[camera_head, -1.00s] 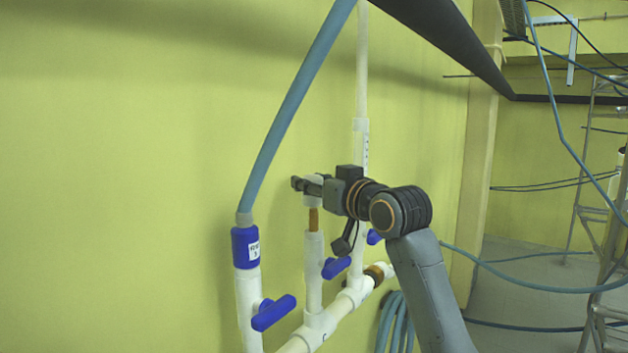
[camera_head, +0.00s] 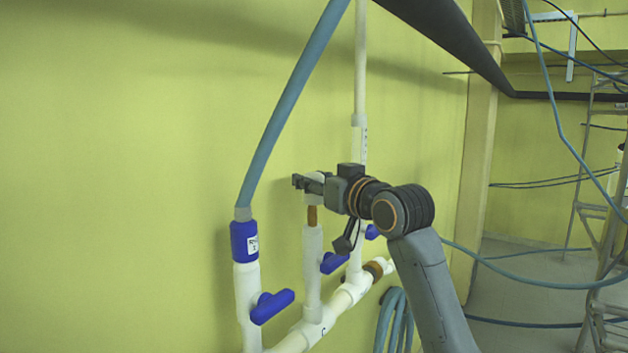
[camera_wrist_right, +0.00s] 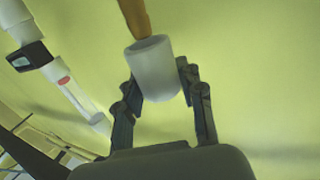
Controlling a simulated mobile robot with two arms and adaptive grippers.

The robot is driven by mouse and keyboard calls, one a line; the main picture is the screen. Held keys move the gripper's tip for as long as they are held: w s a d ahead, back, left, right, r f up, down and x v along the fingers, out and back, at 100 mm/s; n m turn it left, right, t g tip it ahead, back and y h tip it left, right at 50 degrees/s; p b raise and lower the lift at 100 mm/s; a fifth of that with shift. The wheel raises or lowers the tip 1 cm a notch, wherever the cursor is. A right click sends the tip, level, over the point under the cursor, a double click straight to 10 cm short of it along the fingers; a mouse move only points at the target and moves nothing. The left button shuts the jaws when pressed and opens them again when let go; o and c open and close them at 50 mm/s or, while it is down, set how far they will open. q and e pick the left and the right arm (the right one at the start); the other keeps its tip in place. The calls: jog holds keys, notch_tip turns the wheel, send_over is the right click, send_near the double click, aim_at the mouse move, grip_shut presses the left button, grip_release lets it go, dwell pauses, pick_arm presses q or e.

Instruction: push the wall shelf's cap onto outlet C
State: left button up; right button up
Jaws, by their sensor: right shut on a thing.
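The white cap (camera_head: 315,177) is at the top of a brown tube end (camera_head: 312,215) on the middle white riser (camera_head: 313,255), whose base has a mark like a C. My right gripper (camera_head: 308,184) is shut on the cap from the right side. In the right wrist view the cap (camera_wrist_right: 152,70) sits between the two fingers, and the brown tube (camera_wrist_right: 135,18) meets its far end. The cap is in line with the tube. How deep the tube goes into the cap cannot be told. My left gripper is not in view.
A blue valve handle (camera_head: 334,262) is on the middle riser. Left of it stands a riser with a blue coupling (camera_head: 244,241), a hose (camera_head: 292,105) and another blue handle (camera_head: 272,306). A taller white pipe (camera_head: 360,80) stands close behind. The yellow wall at left is bare.

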aim_at(313, 204)
jog(key=shift+w+f+b, duration=0.1)
jog(key=shift+f+b, duration=0.25)
jog(key=shift+f, duration=0.45)
jog(key=shift+a+f, duration=0.1)
jog(key=shift+f+b, duration=0.7)
jog(key=shift+f, duration=0.75)
dwell(0.6)
jog(key=o, duration=1.3)
jog(key=shift+c, duration=0.2)
jog(key=v, duration=1.2)
jog(key=shift+a+f, duration=0.1)
